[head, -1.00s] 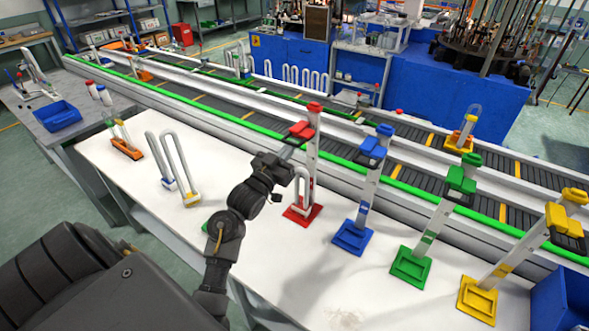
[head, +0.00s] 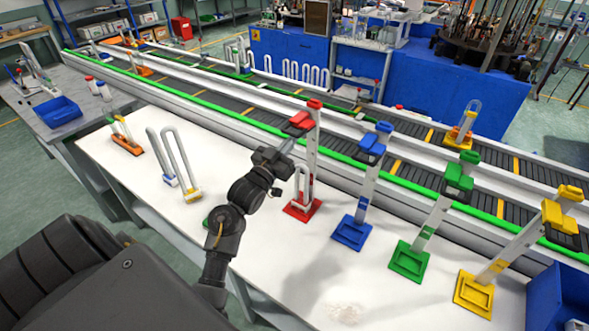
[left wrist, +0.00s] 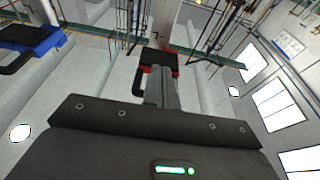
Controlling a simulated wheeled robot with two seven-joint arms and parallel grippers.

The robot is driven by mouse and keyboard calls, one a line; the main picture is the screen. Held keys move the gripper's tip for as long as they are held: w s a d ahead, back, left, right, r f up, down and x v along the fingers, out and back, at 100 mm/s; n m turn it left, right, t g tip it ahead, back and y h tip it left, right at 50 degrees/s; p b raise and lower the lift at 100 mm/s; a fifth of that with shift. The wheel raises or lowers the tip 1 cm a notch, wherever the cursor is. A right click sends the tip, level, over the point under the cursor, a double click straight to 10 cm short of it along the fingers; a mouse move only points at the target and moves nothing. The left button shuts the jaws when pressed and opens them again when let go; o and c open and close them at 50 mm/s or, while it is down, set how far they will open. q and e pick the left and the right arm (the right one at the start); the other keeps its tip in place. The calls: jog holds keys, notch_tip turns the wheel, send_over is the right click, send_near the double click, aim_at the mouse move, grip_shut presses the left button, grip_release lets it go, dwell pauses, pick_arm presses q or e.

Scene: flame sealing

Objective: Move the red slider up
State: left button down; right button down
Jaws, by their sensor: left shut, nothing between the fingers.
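The red slider (head: 299,124) is high on its upright post, a little below the red cap (head: 314,103). The post rises from a red base (head: 302,210), with a white U-shaped tube (head: 303,182) at its foot. My left gripper (head: 287,146) is shut and empty, with its fingertips right below the slider, seemingly against its underside. In the left wrist view the closed fingers (left wrist: 161,86) point up at the dark underside of the red slider (left wrist: 158,60). Actual contact is hard to see. My right gripper is in neither view.
Similar blue (head: 352,233), green (head: 409,260) and yellow (head: 474,293) stands line the table to the right. A conveyor (head: 245,125) runs behind the table.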

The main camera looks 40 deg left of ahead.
pick_arm(q)
jog(key=shift+s+f, duration=0.1)
jog(key=shift+f, duration=0.05)
jog(key=s+p, duration=0.3)
jog(key=s, duration=0.7)
jog(key=shift+p, duration=0.35)
jog(key=shift+w+d, duration=0.1)
